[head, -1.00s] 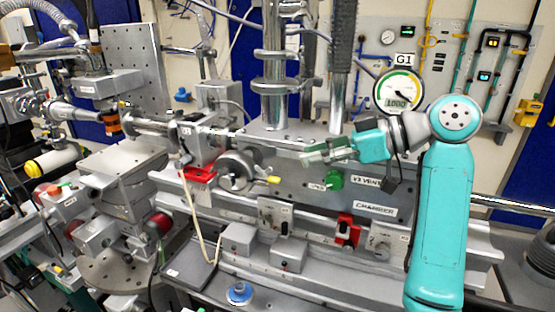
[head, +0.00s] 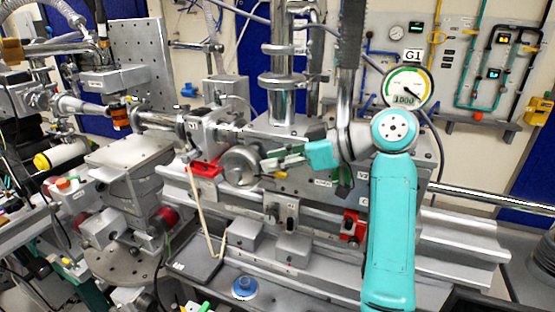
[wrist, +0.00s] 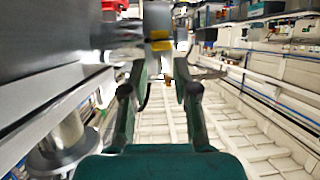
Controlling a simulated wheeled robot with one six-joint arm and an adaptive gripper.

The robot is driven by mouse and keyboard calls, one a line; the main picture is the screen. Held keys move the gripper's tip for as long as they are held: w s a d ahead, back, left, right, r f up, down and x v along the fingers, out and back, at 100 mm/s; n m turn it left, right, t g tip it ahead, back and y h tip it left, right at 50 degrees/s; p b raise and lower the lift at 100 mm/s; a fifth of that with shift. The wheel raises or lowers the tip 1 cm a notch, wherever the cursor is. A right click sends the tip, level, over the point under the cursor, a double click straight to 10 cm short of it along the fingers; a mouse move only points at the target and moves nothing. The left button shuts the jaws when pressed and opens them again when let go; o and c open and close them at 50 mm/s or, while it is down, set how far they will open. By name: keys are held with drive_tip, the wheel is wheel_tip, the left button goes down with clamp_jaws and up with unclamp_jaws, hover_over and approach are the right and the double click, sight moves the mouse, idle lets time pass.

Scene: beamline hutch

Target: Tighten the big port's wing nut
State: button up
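The big port appears to be the round steel flange (head: 240,166) on the front of the chamber in the head view. A small yellow piece (head: 281,175), possibly its wing nut, sits at its right. In the wrist view a blurred metal fitting (wrist: 120,40) with a yellow part (wrist: 161,45) lies ahead of and above my fingertips; I take it to be the same port. My gripper (head: 283,160) is just right of the flange in the head view. In the wrist view my gripper (wrist: 160,75) has its fingers apart with nothing held between them.
The steel chamber column (head: 283,90) rises behind my gripper. A red clamp (head: 205,168) and another red clamp (head: 352,226) sit along the rail. The gauge (head: 407,88) reads 1000. A blue-topped round item (head: 244,287) lies on the lower bench. Steel rails run below the port.

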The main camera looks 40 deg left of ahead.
clamp_jaws()
drive_tip(key=shift+s+m+t, duration=0.1)
drive_tip(key=shift+m+t, duration=0.2)
drive_tip(key=m+t, duration=0.3)
drive_tip(key=shift+s+t, duration=0.25)
drive_tip(key=shift+t, duration=0.05)
drive_tip(key=shift+s+m+t, duration=0.2)
drive_tip(key=shift+m+t, duration=1.9)
drive_tip(key=shift+t, duration=0.2)
drive_tip(key=shift+h, duration=0.3)
unclamp_jaws()
